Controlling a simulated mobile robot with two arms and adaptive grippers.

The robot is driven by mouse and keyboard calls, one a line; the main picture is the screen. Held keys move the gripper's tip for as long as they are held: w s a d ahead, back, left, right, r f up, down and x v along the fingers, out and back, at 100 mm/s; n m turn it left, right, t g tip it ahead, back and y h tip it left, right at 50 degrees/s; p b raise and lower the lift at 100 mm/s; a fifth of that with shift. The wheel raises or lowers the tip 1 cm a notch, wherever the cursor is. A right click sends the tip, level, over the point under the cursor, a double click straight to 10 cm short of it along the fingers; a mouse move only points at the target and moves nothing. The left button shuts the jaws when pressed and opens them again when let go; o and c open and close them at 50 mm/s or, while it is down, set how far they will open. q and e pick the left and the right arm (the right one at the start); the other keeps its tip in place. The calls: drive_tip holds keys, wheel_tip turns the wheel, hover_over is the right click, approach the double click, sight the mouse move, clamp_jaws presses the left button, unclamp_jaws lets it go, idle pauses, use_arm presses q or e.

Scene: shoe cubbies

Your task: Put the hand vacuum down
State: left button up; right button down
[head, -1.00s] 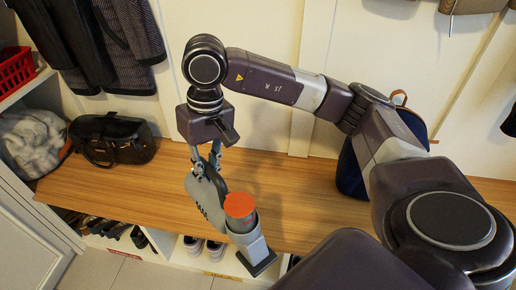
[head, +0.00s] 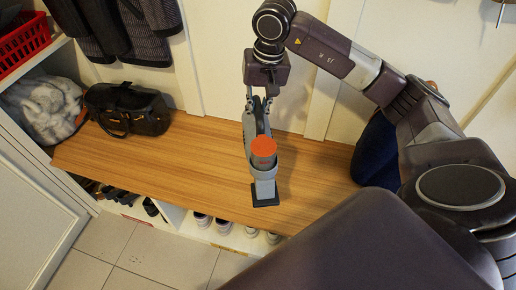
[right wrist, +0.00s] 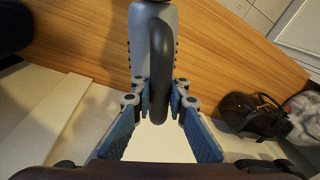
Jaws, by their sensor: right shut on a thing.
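The hand vacuum (head: 264,165) is grey with an orange-red round cap and a dark flat nozzle end. In the head view it is over the wooden bench top (head: 190,160), nozzle toward the front edge. I cannot tell whether it touches the wood. My right gripper (head: 257,95) is at its back end, shut on its handle. In the right wrist view the dark curved handle (right wrist: 160,65) lies between the fingers of my right gripper (right wrist: 160,105). My left gripper is not in view.
A black handbag (head: 127,108) and a grey furry item (head: 45,105) sit at the bench's left end. A dark blue bag (head: 375,150) stands on the right. Shoes (head: 225,226) sit in cubbies below. The bench between the bags is otherwise clear.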

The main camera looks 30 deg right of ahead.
use_arm(q)
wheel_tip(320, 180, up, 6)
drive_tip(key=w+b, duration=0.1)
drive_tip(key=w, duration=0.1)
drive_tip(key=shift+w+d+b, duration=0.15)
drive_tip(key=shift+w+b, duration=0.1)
drive_tip(key=shift+b, duration=0.05)
use_arm(e)
wheel_tip(320, 180, down, 16)
drive_tip(key=shift+w, duration=0.1)
drive_tip(key=c, duration=2.5)
unclamp_jaws()
drive_tip(key=shift+f, duration=0.15)
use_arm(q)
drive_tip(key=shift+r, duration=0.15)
use_arm(e)
drive_tip(key=o, duration=0.6)
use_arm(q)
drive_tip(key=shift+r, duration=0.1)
